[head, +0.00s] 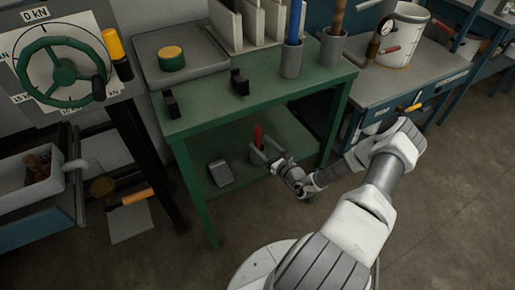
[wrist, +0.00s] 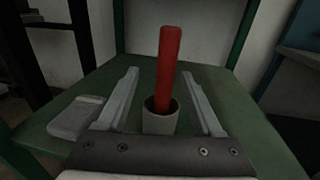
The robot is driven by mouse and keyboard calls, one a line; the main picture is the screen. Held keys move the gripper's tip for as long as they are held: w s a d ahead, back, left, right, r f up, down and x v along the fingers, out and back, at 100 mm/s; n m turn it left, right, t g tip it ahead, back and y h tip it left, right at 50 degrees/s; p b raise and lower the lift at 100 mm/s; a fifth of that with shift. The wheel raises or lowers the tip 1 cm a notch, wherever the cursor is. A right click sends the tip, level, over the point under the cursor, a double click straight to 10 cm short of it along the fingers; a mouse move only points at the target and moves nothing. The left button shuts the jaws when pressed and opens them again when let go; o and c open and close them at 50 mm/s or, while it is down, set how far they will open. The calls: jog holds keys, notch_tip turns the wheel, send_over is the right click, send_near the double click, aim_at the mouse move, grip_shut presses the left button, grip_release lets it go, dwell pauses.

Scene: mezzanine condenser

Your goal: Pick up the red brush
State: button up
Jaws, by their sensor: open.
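The red brush (head: 257,137) stands upright in a grey cup on the lower shelf of the green table. In the wrist view the brush (wrist: 168,65) shows as a plain red handle rising from the round grey cup (wrist: 160,118); its lower end is hidden inside the cup. My gripper (head: 264,154) reaches in over the lower shelf at the brush. In the wrist view my gripper (wrist: 167,80) is open, with one finger on each side of the handle and cup. I see gaps between the fingers and the handle, so nothing is held.
A grey box-like object (head: 220,173) lies on the lower shelf (head: 205,200), left of the cup. The green table top (head: 215,112) hangs over this shelf, and a green leg (head: 335,125) stands to the right.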

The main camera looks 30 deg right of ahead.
jog(key=shift+w+a, duration=0.15)
jog(key=shift+w, duration=0.85)
jog(key=w+b, duration=0.1)
jog(key=w, duration=0.1)
jog(key=w+b, duration=0.1)
jog(key=w, duration=0.2)
jog(key=shift+a+f+b, duration=0.15)
jog(key=shift+f+b, duration=0.05)
jog(key=shift+b, duration=0.1)
grip_shut()
